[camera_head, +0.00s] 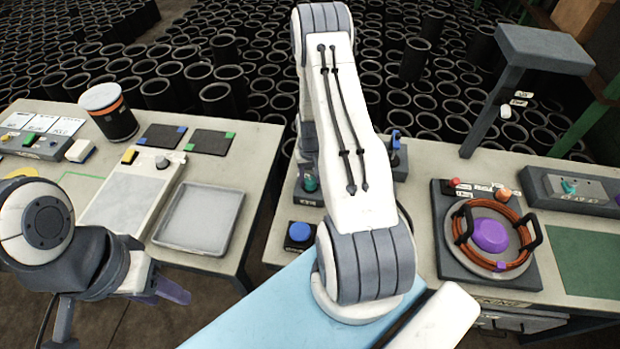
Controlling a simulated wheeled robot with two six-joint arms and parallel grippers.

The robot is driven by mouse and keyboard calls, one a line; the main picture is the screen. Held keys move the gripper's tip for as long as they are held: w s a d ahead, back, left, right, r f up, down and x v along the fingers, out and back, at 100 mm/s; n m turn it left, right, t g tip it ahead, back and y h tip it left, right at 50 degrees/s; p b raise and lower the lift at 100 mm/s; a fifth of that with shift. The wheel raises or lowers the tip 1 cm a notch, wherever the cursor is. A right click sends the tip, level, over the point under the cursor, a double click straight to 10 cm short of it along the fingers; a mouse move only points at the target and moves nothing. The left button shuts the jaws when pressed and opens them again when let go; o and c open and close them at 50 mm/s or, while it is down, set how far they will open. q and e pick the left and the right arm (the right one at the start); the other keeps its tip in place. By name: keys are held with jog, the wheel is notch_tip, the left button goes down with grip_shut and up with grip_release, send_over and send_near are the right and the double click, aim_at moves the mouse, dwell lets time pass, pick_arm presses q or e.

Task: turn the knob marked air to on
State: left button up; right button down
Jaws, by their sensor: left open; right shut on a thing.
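A teal knob (310,181) stands on a dark box left of my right arm; its label is too small to read. Another teal knob (569,187) is on a grey panel at the far right, with small markings I cannot read. I cannot tell which is marked air. My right arm rises through the middle and bends down behind its own white link, so its gripper and anything in it are hidden. My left gripper (165,288), with purple fingers, is open and empty at the lower left, in front of the left table, away from both knobs.
A blue button (299,232) and a blue-topped lever (395,140) flank my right arm. A round station with an orange ring and purple dome (490,235) sits on the right table. A grey post (490,115) stands behind it. A gap separates the tables; black sleeves fill the background.

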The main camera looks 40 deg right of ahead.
jog(key=shift+f+m+b, duration=0.15)
jog(key=shift+m+b, duration=0.7)
jog(key=shift+m, duration=0.35)
jog(key=m+b, duration=0.1)
jog(key=m, duration=0.2)
jog(key=shift+m+b, duration=0.3)
jog(key=shift+b, duration=0.1)
jog(key=m+b, duration=0.2)
jog(key=m, duration=0.3)
jog(key=shift+m, duration=0.4)
jog(key=shift+s, duration=0.1)
jog(key=shift+c, duration=1.7)
grip_release()
jog(key=shift+r, duration=0.25)
